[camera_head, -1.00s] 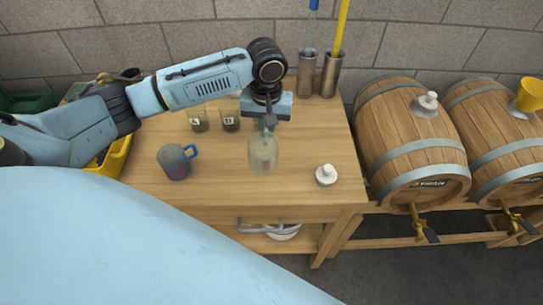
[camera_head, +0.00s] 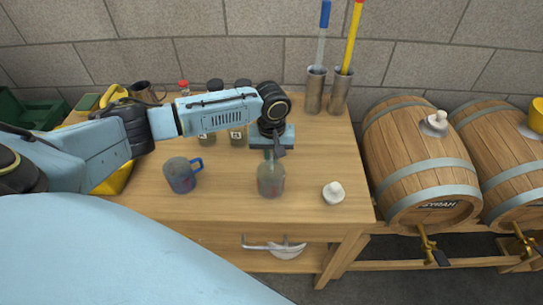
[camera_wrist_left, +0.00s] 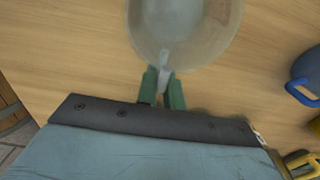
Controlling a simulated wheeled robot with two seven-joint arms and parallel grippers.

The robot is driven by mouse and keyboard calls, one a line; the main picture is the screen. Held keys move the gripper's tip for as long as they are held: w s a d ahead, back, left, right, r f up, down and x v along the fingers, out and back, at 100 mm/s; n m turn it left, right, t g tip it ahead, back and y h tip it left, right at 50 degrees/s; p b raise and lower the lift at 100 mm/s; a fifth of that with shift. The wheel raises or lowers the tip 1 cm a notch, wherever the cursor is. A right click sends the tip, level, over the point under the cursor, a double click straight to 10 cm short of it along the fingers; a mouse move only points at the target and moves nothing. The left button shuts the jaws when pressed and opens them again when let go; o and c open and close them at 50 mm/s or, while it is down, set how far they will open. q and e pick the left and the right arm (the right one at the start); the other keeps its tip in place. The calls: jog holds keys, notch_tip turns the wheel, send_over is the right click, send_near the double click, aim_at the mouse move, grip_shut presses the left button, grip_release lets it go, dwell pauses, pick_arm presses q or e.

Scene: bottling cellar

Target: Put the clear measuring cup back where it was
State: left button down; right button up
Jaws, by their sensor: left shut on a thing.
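The clear measuring cup (camera_head: 271,181) is upright over the front middle of the wooden table, between a grey mug and a white stopper. I cannot tell whether its base touches the wood. My left gripper (camera_head: 270,154) comes down behind it. In the left wrist view the green fingertips (camera_wrist_left: 163,86) are shut on the cup's handle, and the cup's round body (camera_wrist_left: 185,28) is cut by the top edge. My right gripper is in neither view.
The grey mug with blue handle (camera_head: 180,176) stands left of the cup. The white stopper (camera_head: 333,193) is at right. Labelled jars (camera_head: 237,138) are behind, partly hidden by my arm. Metal cylinders (camera_head: 315,92) hold tall tools. A barrel (camera_head: 420,165) stands right of the table (camera_head: 215,212).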

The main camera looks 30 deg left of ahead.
pick_arm(q)
jog(key=c, duration=1.5)
grip_release()
jog(key=shift+f, duration=0.1)
jog(key=shift+c, duration=0.2)
notch_tip(320, 180, up, 12)
jog(key=p, duration=0.1)
jog(key=shift+r+p, duration=0.2)
jog(key=shift+p, duration=0.2)
